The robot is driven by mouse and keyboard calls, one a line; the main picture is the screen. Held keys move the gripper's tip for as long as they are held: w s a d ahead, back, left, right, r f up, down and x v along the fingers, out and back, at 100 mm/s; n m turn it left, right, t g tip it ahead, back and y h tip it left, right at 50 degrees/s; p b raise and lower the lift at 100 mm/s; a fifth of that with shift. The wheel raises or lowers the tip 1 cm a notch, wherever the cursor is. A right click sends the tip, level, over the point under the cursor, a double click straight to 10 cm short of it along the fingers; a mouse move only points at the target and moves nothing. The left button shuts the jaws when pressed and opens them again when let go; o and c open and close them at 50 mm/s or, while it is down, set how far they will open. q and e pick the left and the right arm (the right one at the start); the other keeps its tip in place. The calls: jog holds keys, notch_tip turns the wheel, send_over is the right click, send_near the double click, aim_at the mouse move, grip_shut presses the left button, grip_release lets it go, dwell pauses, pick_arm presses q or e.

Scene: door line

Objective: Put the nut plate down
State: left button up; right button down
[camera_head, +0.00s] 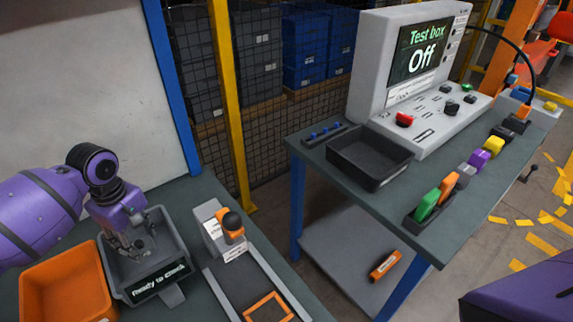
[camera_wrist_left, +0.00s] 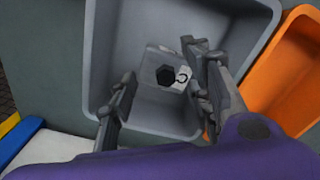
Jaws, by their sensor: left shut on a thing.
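The nut plate (camera_wrist_left: 166,76) shows in the left wrist view as a pale plate with a black hex nut and a white label with a dark ring mark. My left gripper (camera_head: 142,250) is shut on it, with one finger on each side. The gripper points down inside the grey tray (camera_head: 172,225) marked "Ready to check". In the head view the fingers mostly hide the plate. I cannot tell whether the plate touches the tray floor. My right gripper is not in view.
An orange bin (camera_head: 62,284) stands left of the grey tray. A dark track with an orange frame (camera_head: 268,306) lies to its right. A second table holds a black tray (camera_head: 368,158), colored blocks and a test box (camera_head: 400,60) reading "Off".

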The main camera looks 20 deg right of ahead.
aim_at(151, 258)
pick_arm(q)
notch_tip(151, 258, down, 5)
jog(key=shift+r, duration=0.15)
jog(key=shift+w, duration=0.15)
jog(key=shift+d, duration=0.1)
jog(key=o, duration=1.5)
jog(key=shift+c, duration=0.2)
jog(key=shift+o, duration=0.6)
